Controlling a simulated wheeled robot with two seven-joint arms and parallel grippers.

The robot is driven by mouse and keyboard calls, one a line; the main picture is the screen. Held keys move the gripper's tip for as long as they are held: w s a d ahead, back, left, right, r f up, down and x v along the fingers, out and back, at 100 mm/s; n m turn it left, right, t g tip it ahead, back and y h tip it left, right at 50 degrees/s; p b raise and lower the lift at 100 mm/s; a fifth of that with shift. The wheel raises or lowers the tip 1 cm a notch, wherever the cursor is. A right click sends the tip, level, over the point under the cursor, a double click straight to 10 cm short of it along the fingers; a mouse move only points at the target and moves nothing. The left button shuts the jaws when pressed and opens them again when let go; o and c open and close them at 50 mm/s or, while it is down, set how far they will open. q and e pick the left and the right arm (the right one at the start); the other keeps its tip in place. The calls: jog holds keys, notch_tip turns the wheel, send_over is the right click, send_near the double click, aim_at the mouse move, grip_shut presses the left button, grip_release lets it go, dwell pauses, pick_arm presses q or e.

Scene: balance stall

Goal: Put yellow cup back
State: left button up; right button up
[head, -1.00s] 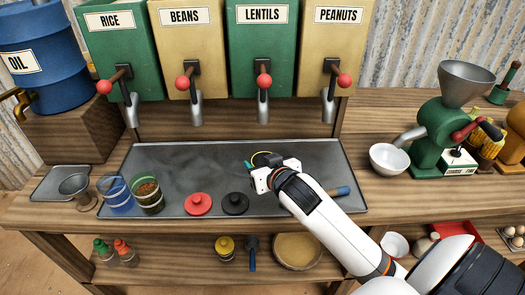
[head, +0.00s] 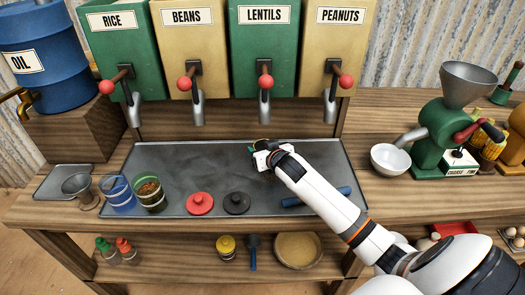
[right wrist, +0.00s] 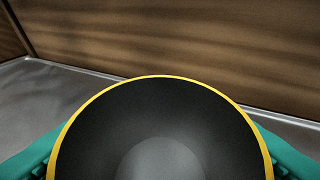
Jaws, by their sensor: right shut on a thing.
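The yellow cup (right wrist: 160,125) fills the lower middle of the right wrist view. It has a thin yellow rim and a dark inside, with no contents that I can make out. My right gripper (head: 256,151) is shut on the cup, with a green finger on either side of it in the right wrist view. In the head view the gripper is over the back middle of the grey metal tray (head: 190,165), and it hides nearly all of the cup. I cannot tell whether the cup touches the tray. My left gripper is out of view.
A blue cup (head: 117,195) and a green-banded cup with brown contents (head: 151,194) stand at the tray's left. A red lid (head: 200,203), a black lid (head: 236,203) and a blue handle (head: 315,197) lie near its front. Dispenser spouts hang above the back.

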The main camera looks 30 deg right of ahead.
jog(key=shift+w+f, duration=0.15)
jog(key=shift+f, duration=0.3)
jog(key=shift+f, duration=0.1)
jog(key=o, duration=1.1)
jog(key=v, duration=1.2)
jog(key=shift+p, duration=0.3)
